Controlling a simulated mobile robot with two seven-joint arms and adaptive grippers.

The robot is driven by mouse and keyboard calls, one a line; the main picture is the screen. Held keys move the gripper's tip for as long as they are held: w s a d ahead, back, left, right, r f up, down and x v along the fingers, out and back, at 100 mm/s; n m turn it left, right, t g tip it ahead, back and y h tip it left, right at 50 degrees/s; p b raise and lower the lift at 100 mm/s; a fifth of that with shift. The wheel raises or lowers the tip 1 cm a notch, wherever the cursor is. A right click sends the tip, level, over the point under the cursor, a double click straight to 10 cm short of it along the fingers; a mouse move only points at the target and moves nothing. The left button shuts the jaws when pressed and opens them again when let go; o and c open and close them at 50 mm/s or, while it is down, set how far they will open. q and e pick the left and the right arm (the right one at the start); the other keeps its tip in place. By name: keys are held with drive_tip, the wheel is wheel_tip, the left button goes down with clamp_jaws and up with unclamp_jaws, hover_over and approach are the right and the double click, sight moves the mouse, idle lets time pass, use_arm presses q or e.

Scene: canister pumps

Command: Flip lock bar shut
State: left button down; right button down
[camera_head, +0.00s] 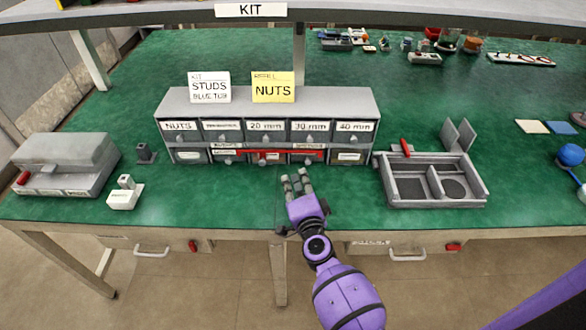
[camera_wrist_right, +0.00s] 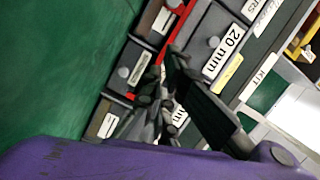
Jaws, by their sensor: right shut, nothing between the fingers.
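The grey drawer cabinet (camera_head: 267,103) stands at the middle of the green bench, with two rows of labelled drawers. The red lock bar (camera_head: 240,152) runs level across its front, between the upper and lower rows. In the right wrist view the bar (camera_wrist_right: 142,79) shows as a red strip, partly hidden by the fingers. My right gripper (camera_head: 297,179) is shut and empty, just in front of the lower drawers right of the cabinet's middle. In the wrist view its dark fingers (camera_wrist_right: 160,97) overlap the bar; I cannot tell whether they touch it. My left gripper is out of view.
A grey divided tray (camera_head: 432,180) with a red handle stands to the right. A grey box (camera_head: 65,163) and a small white block (camera_head: 125,193) are at the left. Two sign cards stand on the cabinet. Green bench in front is clear.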

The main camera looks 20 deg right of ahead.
drive_tip(key=shift+s, duration=0.6)
drive_tip(key=shift+s+d, duration=0.1)
drive_tip(key=shift+s, duration=0.35)
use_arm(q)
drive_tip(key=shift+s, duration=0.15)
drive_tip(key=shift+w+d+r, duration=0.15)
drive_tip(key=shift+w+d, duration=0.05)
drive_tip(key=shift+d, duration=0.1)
